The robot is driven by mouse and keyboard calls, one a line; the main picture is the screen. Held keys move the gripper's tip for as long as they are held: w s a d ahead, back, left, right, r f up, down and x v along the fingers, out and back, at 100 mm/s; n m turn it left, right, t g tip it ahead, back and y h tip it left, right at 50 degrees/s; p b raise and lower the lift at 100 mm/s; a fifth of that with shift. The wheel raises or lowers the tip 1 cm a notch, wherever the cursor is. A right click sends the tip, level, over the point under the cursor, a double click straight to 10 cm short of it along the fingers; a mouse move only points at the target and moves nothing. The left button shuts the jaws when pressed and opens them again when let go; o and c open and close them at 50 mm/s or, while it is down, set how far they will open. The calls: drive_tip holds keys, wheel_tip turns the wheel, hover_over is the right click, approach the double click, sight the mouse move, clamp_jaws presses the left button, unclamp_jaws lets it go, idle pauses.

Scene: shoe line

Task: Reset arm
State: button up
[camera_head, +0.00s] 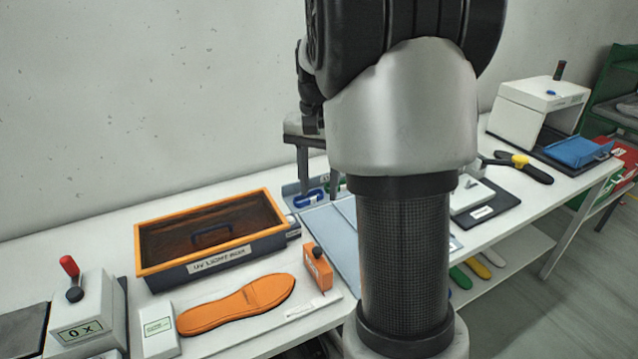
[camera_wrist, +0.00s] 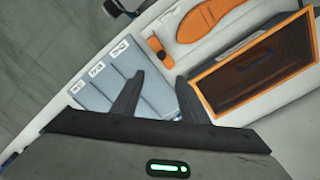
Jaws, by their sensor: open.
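My gripper (camera_head: 318,196) hangs above the workbench in the head view, partly behind my own arm. Its two fingers point down and stand apart with nothing between them. In the wrist view the open gripper (camera_wrist: 160,80) is over the grey-blue tray (camera_wrist: 95,95), near the tray's edge by the orange-framed UV light box (camera_wrist: 215,72). My arm hides much of the tray (camera_head: 335,240) in the head view.
On the bench, the light box (camera_head: 160,268), an orange insole (camera_head: 236,304), an orange block (camera_head: 318,268) and a red-handled switch box (camera_head: 82,310) lie to the left. A white machine (camera_head: 530,105), blue tray (camera_head: 575,150) and yellow-black tool (camera_head: 522,164) are at right. Air around the gripper looks clear.

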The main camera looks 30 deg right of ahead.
idle(0.4)
drive_tip(key=s+a+r+n+t+p, duration=0.1)
drive_tip(key=s+a+r+n+t, duration=0.1)
drive_tip(key=s+a+r+n, duration=0.2)
drive_tip(key=s+a+r+n+t+p, duration=0.1)
drive_tip(key=s+a+r+n+t, duration=0.2)
drive_tip(key=s+a, duration=0.7)
drive_tip(key=s+r+n, duration=0.2)
drive_tip(key=s, duration=0.3)
drive_tip(key=shift+a+t+p, duration=0.3)
drive_tip(key=shift+s+d, duration=0.1)
idle(0.6)
